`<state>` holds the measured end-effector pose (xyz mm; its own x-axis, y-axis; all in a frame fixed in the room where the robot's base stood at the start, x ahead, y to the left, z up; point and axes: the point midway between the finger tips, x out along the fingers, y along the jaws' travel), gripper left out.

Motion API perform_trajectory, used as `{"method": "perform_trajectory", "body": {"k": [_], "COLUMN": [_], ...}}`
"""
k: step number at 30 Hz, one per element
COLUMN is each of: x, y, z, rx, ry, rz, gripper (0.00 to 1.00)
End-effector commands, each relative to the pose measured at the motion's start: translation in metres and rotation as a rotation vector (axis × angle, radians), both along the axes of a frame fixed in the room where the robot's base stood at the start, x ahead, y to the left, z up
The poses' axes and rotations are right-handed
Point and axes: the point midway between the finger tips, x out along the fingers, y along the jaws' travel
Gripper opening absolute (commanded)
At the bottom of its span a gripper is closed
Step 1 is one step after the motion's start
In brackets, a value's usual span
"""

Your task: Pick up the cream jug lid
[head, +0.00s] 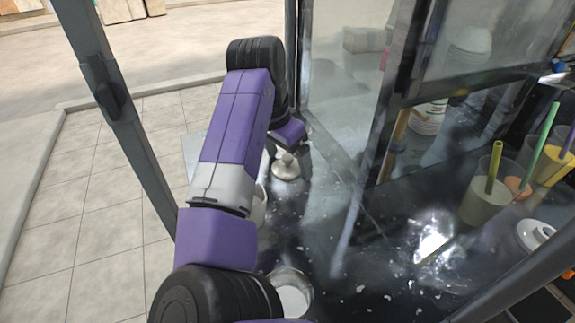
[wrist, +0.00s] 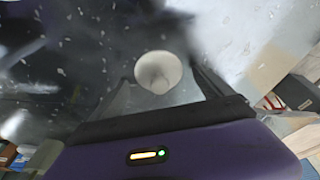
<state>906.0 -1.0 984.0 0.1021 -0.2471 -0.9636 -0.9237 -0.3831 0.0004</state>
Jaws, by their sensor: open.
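The cream jug lid (head: 286,171), a small round pale piece with a knob on top, sits on the dark counter in the head view, just below my gripper. In the wrist view a round cream shape (wrist: 158,70), which looks like the same lid, shows between the two fingers. My gripper (wrist: 160,82) is open, with a dark finger on each side of that shape and visible gaps. I cannot tell how far above the lid the fingertips are.
A pale vessel (head: 260,208) is partly hidden behind my arm, and a metal bowl with white contents (head: 293,298) stands nearer. Cups with straws (head: 484,204) and a white round lid-like piece (head: 535,233) are at the right. A dark frame post (head: 385,140) and glass panel stand right of the lid.

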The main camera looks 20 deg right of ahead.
Motion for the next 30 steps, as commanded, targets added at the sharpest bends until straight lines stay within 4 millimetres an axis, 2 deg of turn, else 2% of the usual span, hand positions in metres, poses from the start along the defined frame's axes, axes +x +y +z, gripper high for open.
{"method": "perform_trajectory", "body": {"k": [1,9,11,18,23,26,30], "x": [0.0,0.0,0.0,0.0,0.0,0.001,0.001], "y": [0.0,0.0,0.0,0.0,0.0,0.0,0.0], "z": [0.0,0.0,0.001,0.001,0.009,0.021,0.047], "rx": [0.0,0.0,0.0,0.0,0.001,0.001,0.002], "ry": [0.0,0.0,0.0,0.0,-0.001,-0.003,-0.004], "rz": [0.0,0.0,0.0,0.0,-0.001,-0.001,-0.002], "gripper": [0.88,0.35,0.26,0.25,0.25,0.25,0.25]}}
